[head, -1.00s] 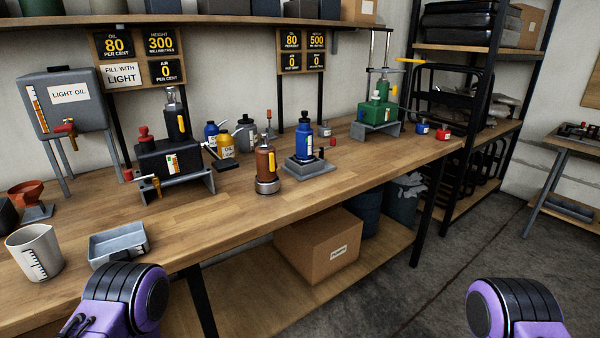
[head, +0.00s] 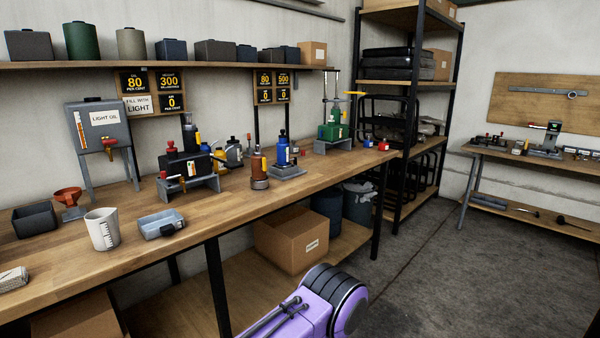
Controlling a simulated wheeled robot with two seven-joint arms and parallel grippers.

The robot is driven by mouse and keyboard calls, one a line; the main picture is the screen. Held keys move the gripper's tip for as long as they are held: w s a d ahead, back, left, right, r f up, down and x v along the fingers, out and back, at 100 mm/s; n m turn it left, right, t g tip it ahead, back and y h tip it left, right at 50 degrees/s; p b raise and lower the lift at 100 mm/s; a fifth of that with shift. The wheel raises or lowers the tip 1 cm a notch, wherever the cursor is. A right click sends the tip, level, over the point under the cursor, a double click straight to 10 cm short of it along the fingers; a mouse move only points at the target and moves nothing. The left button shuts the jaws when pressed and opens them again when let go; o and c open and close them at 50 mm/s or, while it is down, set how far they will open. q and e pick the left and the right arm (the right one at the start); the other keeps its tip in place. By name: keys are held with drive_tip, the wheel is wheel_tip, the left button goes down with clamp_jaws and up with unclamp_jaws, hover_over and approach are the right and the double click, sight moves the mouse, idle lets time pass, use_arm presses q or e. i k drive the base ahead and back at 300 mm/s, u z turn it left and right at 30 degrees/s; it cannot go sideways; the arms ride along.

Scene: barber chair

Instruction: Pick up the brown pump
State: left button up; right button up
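Neither gripper shows in the head view. Only a purple and black arm link of mine shows at the bottom, well in front of the bench, and nothing of mine touches the brown pump.
A black pump unit (head: 187,166) stands left of the brown pump, with oil cans behind. A green pump (head: 333,131) stands farther right. A measuring jug (head: 102,229) and grey tray (head: 161,224) lie at left. A cardboard box (head: 291,239) is on the lower shelf. Floor is clear at right.

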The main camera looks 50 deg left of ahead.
sight(260, 181)
drive_tip(key=u, duration=0.1)
drive_tip(key=i, duration=0.75)
drive_tip(key=u, duration=0.5)
drive_tip(key=i, duration=1.4)
drive_tip(key=u, duration=1.6)
drive_tip(key=i, duration=0.95)
drive_tip(key=u, duration=0.9)
